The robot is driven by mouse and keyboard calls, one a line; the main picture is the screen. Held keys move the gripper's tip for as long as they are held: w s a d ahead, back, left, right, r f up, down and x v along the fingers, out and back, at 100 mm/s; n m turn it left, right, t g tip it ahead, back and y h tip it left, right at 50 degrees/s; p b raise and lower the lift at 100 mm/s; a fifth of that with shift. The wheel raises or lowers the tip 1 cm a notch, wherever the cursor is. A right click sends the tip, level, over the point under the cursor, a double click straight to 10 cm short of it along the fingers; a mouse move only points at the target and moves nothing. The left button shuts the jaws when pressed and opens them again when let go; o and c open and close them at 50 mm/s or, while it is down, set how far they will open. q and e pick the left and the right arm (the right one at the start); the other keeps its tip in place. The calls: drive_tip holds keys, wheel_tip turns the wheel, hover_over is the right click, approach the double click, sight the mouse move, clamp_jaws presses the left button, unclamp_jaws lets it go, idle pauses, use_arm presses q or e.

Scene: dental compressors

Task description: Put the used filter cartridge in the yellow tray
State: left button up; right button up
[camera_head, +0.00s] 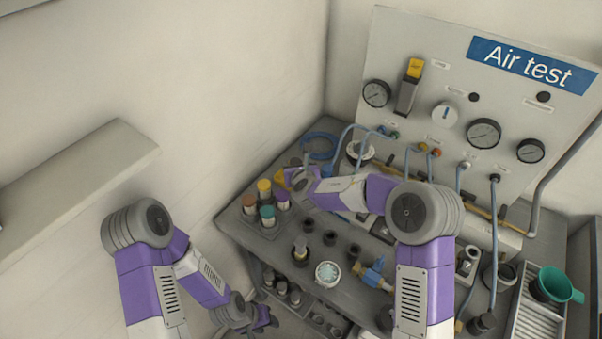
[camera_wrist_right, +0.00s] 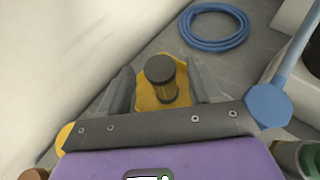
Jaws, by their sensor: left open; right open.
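The used filter cartridge (camera_wrist_right: 160,84), with a dark round cap and a brownish-yellow body, is upright at the yellow tray (camera_wrist_right: 146,103) in the right wrist view. It appears to stand in the tray, but its base is partly hidden. My right gripper (camera_wrist_right: 164,88) is open, with a finger on each side of the cartridge and gaps between. In the head view, my right gripper (camera_head: 292,178) is at the bench's back left corner, by the yellow tray (camera_head: 281,178); the cartridge cannot be made out there. My left gripper (camera_head: 264,319) is open and empty, low beside the bench.
A blue hose coil (camera_wrist_right: 213,27) lies beyond the tray. A rack (camera_head: 251,218) of colour-capped cartridges stands just in front. Several dark cups, a round white-rimmed dish (camera_head: 327,273) and a blue valve (camera_head: 374,273) occupy the bench. The gauge panel (camera_head: 440,100) rises behind.

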drive_tip(key=v, duration=1)
drive_tip(key=shift+s, duration=0.3)
